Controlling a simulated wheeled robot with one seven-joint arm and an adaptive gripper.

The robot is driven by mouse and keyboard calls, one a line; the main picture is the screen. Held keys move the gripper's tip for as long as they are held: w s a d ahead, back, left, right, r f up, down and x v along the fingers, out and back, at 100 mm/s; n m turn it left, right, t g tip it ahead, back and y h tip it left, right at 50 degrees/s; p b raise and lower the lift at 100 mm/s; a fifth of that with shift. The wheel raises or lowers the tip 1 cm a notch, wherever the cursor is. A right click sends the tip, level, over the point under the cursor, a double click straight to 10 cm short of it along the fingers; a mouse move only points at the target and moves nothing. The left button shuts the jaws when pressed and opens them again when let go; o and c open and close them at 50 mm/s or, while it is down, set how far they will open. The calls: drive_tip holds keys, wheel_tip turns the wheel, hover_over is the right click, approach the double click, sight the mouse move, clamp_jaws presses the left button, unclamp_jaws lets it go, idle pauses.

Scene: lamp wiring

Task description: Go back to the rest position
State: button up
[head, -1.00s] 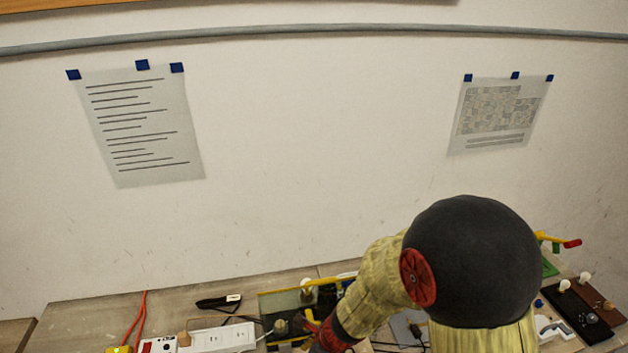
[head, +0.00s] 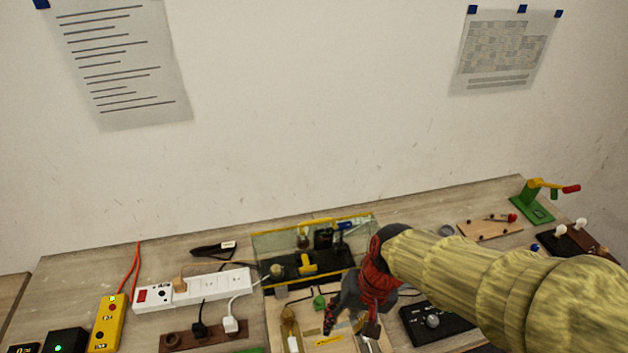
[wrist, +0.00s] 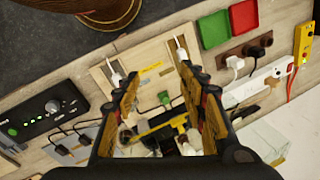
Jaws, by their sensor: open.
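My gripper (head: 350,325) hangs over the middle of the workbench in the head view, above a light wooden board (head: 272,318). In the wrist view my gripper (wrist: 158,85) has its two fingers spread wide apart, with nothing between them. The wooden board (wrist: 150,50) lies below and beyond the fingertips there, with two white-ended fittings on it (wrist: 182,50) and a small green block (wrist: 164,98). My yellowish arm comes in from the right in the head view and hides part of the bench.
A clear-walled, yellow-edged box (head: 315,230) stands behind my gripper. A white power strip (head: 190,290) and yellow device (head: 108,322) are left; a black knobbed box (head: 425,325) is right. A green hand crank (head: 532,208) stands far right. The bench's back strip is partly clear.

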drive_tip(key=s+d+r+t+h+b, duration=0.1)
drive_tip(key=d+r+t+b, duration=0.1)
drive_tip(key=d+b, duration=0.3)
drive_tip(key=s+d+r+n+t+h+b, duration=0.1)
drive_tip(key=d+r+t+b, duration=0.1)
drive_tip(key=d+b, duration=0.3)
drive_tip(key=shift+s+d+t+h, duration=0.3)
drive_tip(key=shift+d+t, duration=0.6)
drive_tip(key=shift+d, duration=0.25)
drive_tip(key=shift+r, duration=0.1)
drive_tip(key=shift+c, duration=0.4)
